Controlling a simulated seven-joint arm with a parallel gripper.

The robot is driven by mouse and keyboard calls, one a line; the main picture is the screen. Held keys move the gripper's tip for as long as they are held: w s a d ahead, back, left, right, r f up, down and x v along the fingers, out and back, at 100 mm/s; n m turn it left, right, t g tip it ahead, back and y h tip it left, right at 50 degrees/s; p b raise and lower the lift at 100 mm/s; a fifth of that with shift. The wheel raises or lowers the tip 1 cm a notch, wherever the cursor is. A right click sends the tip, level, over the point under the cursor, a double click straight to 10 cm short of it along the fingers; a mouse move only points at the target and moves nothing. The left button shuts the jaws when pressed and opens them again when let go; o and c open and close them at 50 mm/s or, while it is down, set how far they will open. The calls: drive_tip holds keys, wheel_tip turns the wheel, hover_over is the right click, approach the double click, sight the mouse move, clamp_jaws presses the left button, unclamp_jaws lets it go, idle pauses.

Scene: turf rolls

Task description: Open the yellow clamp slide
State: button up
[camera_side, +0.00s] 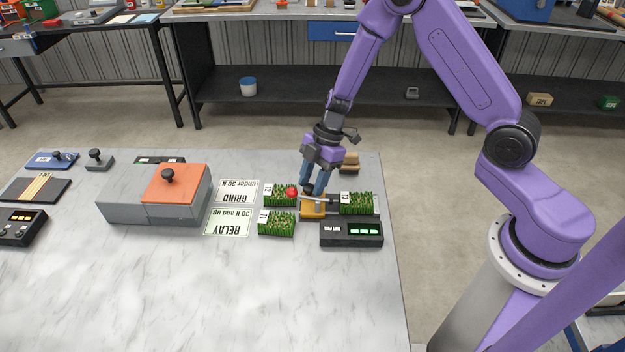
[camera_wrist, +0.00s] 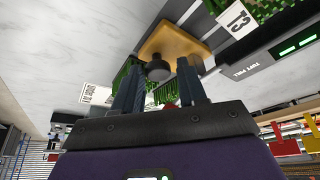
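The yellow clamp slide (camera_side: 312,210) sits at the right part of the marble table, beside a turf piece (camera_side: 357,204). In the wrist view the slide (camera_wrist: 178,42) is a yellow block with a dark round knob (camera_wrist: 158,71). My gripper (camera_side: 311,191) points down just above and behind the slide. In the wrist view my gripper (camera_wrist: 158,68) is open, and the knob appears between its two fingertips. I cannot tell whether the fingers touch the knob. The fingertips partly hide the slide in the side view.
Two more turf pieces (camera_side: 281,195) (camera_side: 277,224) lie left of the slide, with a red ball-like part (camera_side: 292,193) by the upper one. A dark readout box (camera_side: 351,233) stands in front. GRIND (camera_side: 238,191) and RELAY (camera_side: 228,223) cards lie left. The table's front is clear.

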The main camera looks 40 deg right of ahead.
drive_tip(key=shift+r, duration=0.15)
drive_tip(key=v, duration=1.7)
drive_tip(key=shift+d, duration=0.15)
